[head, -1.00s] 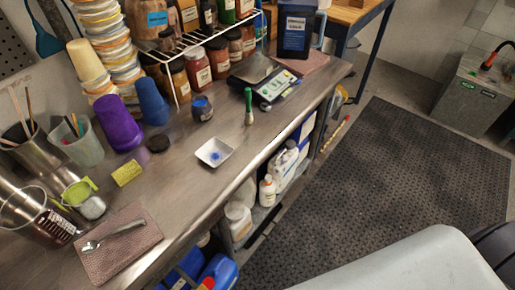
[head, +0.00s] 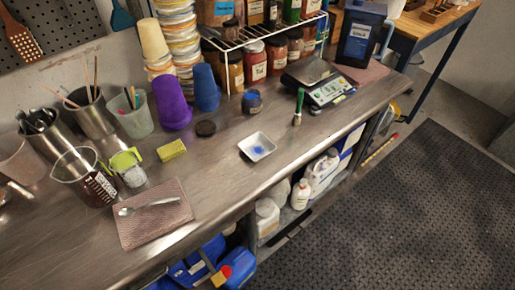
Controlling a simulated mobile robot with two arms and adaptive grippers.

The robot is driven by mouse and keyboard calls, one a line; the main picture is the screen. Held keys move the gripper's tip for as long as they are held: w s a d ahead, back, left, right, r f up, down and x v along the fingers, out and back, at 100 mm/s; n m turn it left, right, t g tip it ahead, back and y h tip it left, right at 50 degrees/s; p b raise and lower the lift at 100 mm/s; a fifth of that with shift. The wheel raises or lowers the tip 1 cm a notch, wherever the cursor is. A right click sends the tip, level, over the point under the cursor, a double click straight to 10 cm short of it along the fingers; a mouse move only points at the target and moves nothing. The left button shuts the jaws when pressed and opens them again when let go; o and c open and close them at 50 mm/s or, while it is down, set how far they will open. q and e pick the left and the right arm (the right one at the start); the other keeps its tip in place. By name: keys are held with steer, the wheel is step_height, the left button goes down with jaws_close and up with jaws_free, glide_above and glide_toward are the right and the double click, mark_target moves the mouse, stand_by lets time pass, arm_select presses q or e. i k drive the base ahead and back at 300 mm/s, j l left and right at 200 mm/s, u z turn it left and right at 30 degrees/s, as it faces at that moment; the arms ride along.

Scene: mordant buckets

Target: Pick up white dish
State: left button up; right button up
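The white dish (head: 257,146) is a small square dish with blue powder in its middle. It sits flat on the steel counter (head: 222,178), close to the front edge. Neither of my grippers shows in the head view.
A yellow sponge (head: 171,150) and a black lid (head: 205,128) lie left of the dish. A blue jar (head: 252,102) stands behind it, and a green-handled brush (head: 298,106) is to its right. A scale (head: 322,86) sits farther right. Counter around the dish is clear.

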mark_target(256, 146)
steer(key=i+l, duration=0.15)
steer(key=l, duration=0.2)
steer(key=i+l+u, duration=0.15)
steer(key=l, duration=0.2)
steer(key=i+l, duration=0.15)
steer(key=l, duration=0.25)
steer(key=i+l+u, duration=0.15)
steer(key=l, duration=0.2)
steer(key=i+l, duration=0.1)
steer(key=l, duration=0.3)
steer(key=u, duration=0.95)
